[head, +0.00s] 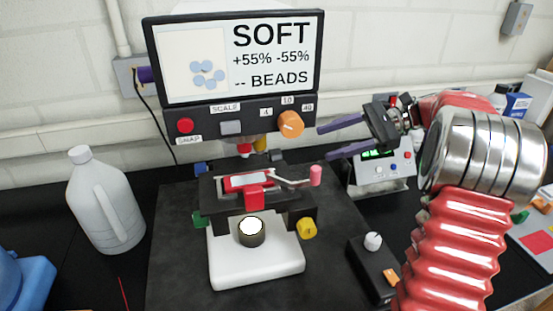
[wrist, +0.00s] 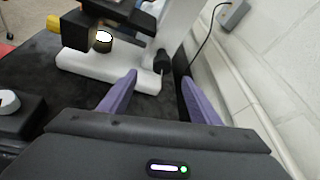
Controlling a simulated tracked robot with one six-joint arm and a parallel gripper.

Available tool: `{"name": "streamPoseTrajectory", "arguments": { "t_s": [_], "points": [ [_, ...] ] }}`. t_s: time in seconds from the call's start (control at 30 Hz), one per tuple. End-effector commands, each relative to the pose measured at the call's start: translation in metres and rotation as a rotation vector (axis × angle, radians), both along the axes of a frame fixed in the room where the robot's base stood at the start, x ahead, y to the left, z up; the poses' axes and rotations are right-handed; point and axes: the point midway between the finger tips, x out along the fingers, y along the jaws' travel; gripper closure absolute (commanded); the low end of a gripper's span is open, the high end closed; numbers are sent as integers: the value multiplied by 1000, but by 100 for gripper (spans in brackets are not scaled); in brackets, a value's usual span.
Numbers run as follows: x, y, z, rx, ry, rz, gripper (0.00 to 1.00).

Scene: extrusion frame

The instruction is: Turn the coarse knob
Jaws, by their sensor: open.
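A microscope with a white base (head: 256,268) and a dark stage stands on a black mat. No knob is labelled coarse, so I cannot tell which one it is. A yellow knob (head: 307,228) is at the stage's front right and also shows in the wrist view (wrist: 53,24). A green knob (head: 197,219) is at the left. In the wrist view a black knob (wrist: 162,62) is on the white stand, just beyond my fingertips. My gripper (head: 324,143) has purple fingers, open and empty (wrist: 158,76), apart from the knobs.
A screen (head: 240,58) reading SOFT and BEADS has an orange dial (head: 290,123) below it. A pink-tipped lever (head: 315,175) sticks out from the stage. A black control box (head: 374,268) stands front right. A wall cable (wrist: 207,38) hangs near my right finger.

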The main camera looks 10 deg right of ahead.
Motion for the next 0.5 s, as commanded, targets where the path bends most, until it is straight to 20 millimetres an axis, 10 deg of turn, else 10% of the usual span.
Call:
{"name": "streamPoseTrajectory", "arguments": {
  "t_s": [0.5],
  "points": [
    [-7, 10, -25, -43, -517, 17, 43]
  ]
}}
